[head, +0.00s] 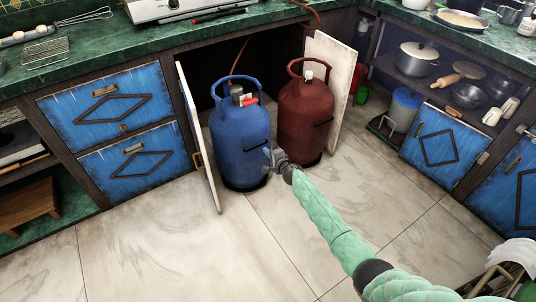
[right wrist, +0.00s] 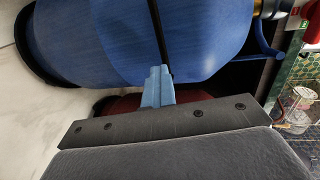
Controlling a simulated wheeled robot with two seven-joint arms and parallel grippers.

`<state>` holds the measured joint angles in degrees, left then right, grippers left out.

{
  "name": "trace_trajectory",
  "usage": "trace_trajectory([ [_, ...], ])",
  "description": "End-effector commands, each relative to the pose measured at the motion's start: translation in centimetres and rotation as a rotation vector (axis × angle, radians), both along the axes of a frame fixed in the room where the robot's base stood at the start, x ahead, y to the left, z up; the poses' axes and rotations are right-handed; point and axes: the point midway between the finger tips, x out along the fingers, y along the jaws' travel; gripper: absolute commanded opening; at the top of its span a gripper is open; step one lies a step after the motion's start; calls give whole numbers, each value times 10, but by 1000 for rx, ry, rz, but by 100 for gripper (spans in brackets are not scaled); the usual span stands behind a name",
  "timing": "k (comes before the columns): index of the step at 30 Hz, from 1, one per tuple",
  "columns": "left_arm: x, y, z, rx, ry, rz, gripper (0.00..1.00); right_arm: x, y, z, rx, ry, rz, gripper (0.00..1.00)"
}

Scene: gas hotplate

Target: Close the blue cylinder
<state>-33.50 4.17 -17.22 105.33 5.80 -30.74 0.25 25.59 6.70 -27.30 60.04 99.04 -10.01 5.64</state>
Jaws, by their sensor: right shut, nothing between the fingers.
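The blue cylinder (head: 238,145) stands upright on the floor before the open cabinet under the counter. Its valve (head: 237,92) with a red part (head: 250,99) sits under the top handle. My right gripper (head: 270,157) is at the cylinder's lower right side, shut and empty, below the valve. In the right wrist view the light blue fingers (right wrist: 157,86) are together, and the blue cylinder (right wrist: 110,40) fills the upper part. A brass valve part (right wrist: 270,8) shows at the top right there. I cannot tell whether the fingers touch the cylinder. My left gripper is not in view.
A red cylinder (head: 305,115) stands close on the right. Open cabinet doors flank the pair, the left door (head: 198,140) and the right door (head: 332,85). A stove (head: 185,8) sits on the counter above. The tiled floor (head: 150,250) in front is clear.

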Motion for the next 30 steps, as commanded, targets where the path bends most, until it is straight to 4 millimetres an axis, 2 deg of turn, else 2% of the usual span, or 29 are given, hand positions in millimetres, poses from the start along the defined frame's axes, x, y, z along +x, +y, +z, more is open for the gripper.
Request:
trace_trajectory([
  [1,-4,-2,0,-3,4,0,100,0,0,0,0,0,0,6],
  [3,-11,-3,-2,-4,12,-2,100,1,0,-2,0,2,1,18],
  [8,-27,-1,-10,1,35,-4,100,2,0,-3,0,5,1,18],
  [14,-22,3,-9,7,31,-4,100,-2,-2,-1,0,4,1,18],
  [30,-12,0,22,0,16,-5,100,-57,-37,9,2,7,0,18],
])
